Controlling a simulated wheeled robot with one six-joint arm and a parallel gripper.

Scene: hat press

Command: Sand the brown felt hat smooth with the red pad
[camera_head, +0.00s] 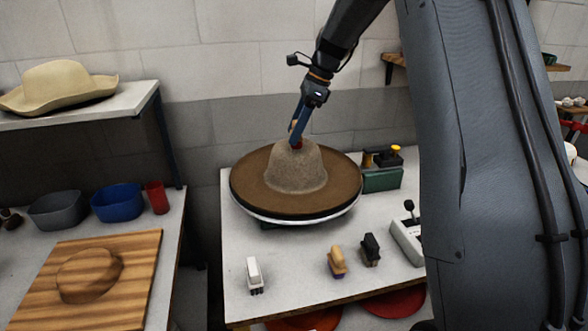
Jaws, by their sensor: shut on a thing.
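The brown felt hat (296,170) sits crown up on a round turntable (290,218) on the white table. Its crown looks rough and speckled, and its wide brim (248,182) is smoother brown. My gripper (297,136) comes down from above and is shut on the red pad (296,145). Only a small bit of the pad shows at the top of the crown. The pad appears to touch the crown, but I cannot tell for sure.
A white brush (254,274), a tan brush (337,261) and a black brush (370,249) stand in front of the turntable. A green box (382,179) and a grey lever box (408,236) are at right. A wooden block (92,272) lies on the left table.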

